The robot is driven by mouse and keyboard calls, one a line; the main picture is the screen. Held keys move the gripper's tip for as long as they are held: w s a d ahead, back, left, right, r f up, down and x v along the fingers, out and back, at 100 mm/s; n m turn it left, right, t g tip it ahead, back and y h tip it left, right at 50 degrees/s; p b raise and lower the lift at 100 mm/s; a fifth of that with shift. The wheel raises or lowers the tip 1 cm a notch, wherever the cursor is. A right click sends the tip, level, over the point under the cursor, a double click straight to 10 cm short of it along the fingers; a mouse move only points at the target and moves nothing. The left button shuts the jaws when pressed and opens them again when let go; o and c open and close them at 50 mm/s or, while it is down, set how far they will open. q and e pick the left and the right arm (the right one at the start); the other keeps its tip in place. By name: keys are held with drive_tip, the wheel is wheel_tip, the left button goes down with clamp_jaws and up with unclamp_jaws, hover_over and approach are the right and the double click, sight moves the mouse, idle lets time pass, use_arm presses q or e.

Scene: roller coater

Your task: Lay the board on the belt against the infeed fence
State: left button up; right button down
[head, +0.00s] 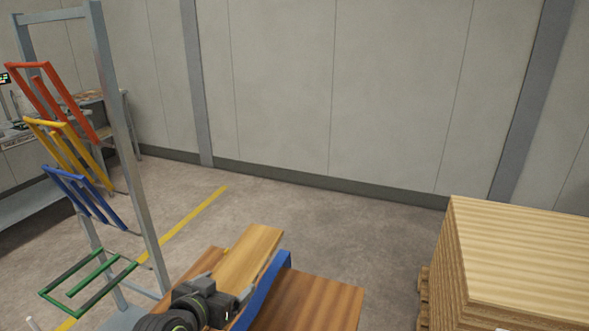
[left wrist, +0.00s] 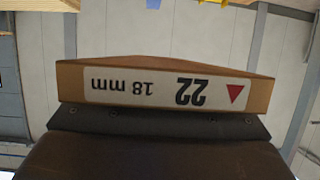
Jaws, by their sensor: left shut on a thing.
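My left gripper (head: 232,298) comes in at the bottom of the head view, shut on a light wooden board (head: 248,260). In the left wrist view the board's end face (left wrist: 165,90) fills the middle, held at the dark gripper. It carries a white label with "22", "18 mm" and a red triangle, upside down in the picture. A blue bar (head: 266,289) runs along the board's right side; I cannot tell whether they touch. Darker brown wood (head: 318,300) shows to its right and also to the left. My right gripper is not in view.
A grey metal rack (head: 125,140) with red, yellow, blue and green frames stands at the left. A tall stack of pale boards (head: 530,250) is at the right. Bare floor (head: 350,220) lies between, with a yellow line (head: 195,217) and a wall behind.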

use_arm(q)
drive_tip(key=s+a+r+n+y, duration=0.1)
drive_tip(key=a+r+y, duration=0.1)
drive_tip(key=r, duration=0.5)
drive_tip(key=s+a+r+n+y, duration=0.2)
drive_tip(key=r, duration=0.5)
drive_tip(key=shift+s+a+r+n+t, duration=0.15)
drive_tip(key=shift+s+a+n+t, duration=0.15)
drive_tip(key=shift+t, duration=0.1)
drive_tip(key=w+d+f+m+h+b, duration=0.1)
drive_tip(key=f+b, duration=0.2)
drive_tip(key=f, duration=0.5)
drive_tip(key=d+f+m+h+b, duration=0.1)
drive_tip(key=d+f+h+b, duration=0.1)
drive_tip(key=f, duration=0.7)
drive_tip(key=w+d+f+m+h+b, duration=0.1)
drive_tip(key=f+b, duration=0.3)
drive_tip(key=f, duration=0.5)
drive_tip(key=shift+w+d+m+g+b, duration=0.2)
drive_tip(key=shift+d+m, duration=0.05)
drive_tip(key=shift+d, duration=0.15)
drive_tip(key=shift+w+d+m+g+b, duration=0.15)
drive_tip(key=shift+d+m+g, duration=0.1)
drive_tip(key=shift+d, duration=0.1)
drive_tip(key=shift+f, duration=2.2)
drive_tip(key=shift+f, duration=0.15)
drive_tip(key=o, duration=1.1)
